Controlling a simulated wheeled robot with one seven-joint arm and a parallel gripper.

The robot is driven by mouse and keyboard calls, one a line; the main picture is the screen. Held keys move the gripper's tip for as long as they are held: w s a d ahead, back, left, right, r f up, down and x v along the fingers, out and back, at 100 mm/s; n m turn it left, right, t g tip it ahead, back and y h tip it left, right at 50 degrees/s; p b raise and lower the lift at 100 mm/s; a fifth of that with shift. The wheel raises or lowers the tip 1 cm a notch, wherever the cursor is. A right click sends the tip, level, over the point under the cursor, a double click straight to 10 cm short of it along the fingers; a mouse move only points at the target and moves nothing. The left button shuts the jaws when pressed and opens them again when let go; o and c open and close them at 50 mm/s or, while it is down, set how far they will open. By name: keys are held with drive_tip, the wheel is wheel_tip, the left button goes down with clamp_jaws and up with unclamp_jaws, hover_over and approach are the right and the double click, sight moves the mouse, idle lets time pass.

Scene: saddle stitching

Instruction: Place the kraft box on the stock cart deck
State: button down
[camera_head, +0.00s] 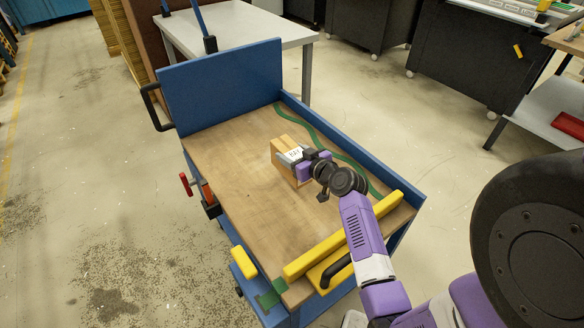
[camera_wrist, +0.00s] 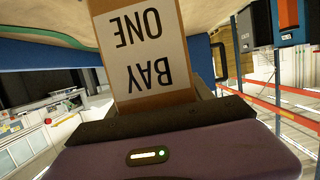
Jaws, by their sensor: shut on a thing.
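The kraft box (camera_head: 282,152) is a small brown box with a white label, in the middle of the head view, over the wooden deck of the stock cart (camera_head: 235,195). My gripper (camera_head: 297,158) is shut on the box from its near right side. In the wrist view the box (camera_wrist: 107,8) fills the upper middle, its label reading "BAY ONE" upside down. The box is at or just above the deck; I cannot tell whether it touches. Its underside is hidden.
The cart has a tall blue end panel (camera_head: 222,84), a blue right side wall (camera_head: 340,140) and a yellow bar (camera_head: 340,236) at the near end. A green strap (camera_head: 313,132) lies along the right side. The deck's left part is clear. A white table (camera_head: 238,27) stands behind.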

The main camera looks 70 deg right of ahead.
drive_tip(key=shift+f+b, duration=0.55)
drive_tip(key=shift+f, duration=2)
drive_tip(key=shift+f, duration=0.15)
drive_tip(key=shift+c, duration=2.1)
unclamp_jaws()
drive_tip(key=v, duration=1.2)
